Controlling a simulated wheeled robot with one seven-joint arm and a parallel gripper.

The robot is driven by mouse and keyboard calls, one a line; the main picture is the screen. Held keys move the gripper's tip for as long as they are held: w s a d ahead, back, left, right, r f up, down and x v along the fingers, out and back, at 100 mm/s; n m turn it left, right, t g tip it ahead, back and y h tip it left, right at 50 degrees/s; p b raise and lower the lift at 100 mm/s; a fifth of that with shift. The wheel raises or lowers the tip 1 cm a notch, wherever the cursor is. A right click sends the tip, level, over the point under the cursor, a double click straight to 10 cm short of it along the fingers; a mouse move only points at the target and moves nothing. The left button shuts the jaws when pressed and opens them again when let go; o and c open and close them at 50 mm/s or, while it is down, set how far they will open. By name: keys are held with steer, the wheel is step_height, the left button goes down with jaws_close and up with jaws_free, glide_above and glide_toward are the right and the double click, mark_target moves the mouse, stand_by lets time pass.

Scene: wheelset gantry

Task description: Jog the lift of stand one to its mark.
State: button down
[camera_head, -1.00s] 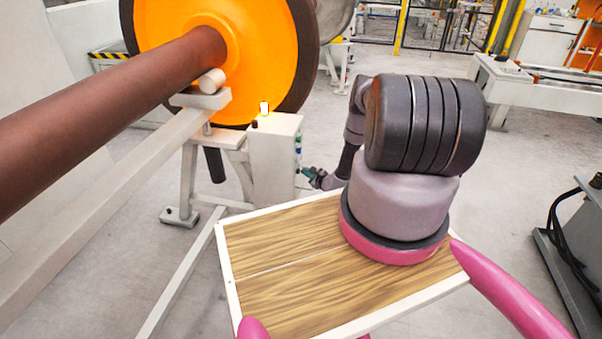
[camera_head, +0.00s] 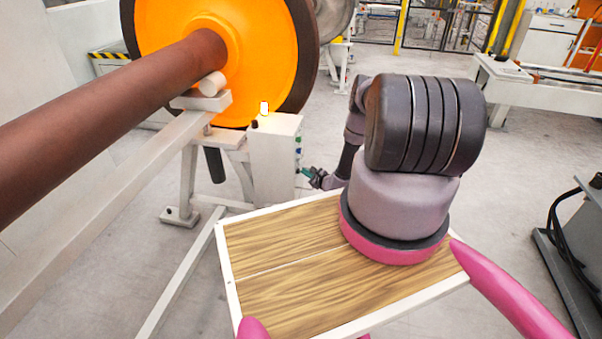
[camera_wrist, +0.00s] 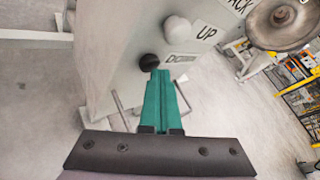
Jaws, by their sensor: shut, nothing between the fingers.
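The stand's pale control box (camera_head: 275,150) stands beside the wheelset, with small buttons on its right side and a lit lamp on top. In the wrist view its panel (camera_wrist: 125,70) shows a black button (camera_wrist: 151,62) beside the word DOWN and a white button (camera_wrist: 178,29) beside the word UP. My gripper (camera_wrist: 159,75) has its teal fingers shut and empty, tips at the black button's lower edge; I cannot tell whether they press it. In the head view my gripper (camera_head: 306,172) is at the box's right side. A roller (camera_head: 212,84) sits under the brown axle (camera_head: 110,100). I cannot make out the lift mark.
The orange wheel (camera_head: 225,20) stands behind the box. A pale beam (camera_head: 110,175) runs along the left under the axle. A dark machine with a cable (camera_head: 562,235) is at the right edge. A pale bench (camera_head: 540,85) is at the back right. The floor between is clear.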

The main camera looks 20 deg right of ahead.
steer(key=shift+s+d, duration=0.1)
stand_by(0.5)
steer(key=shift+s+d, duration=0.45)
steer(key=shift+d, duration=0.2)
steer(key=shift+d, duration=0.1)
steer(key=shift+s+d, duration=0.7)
steer(key=shift+d, duration=0.3)
steer(key=shift+s+d, duration=0.7)
steer(key=shift+d, duration=0.3)
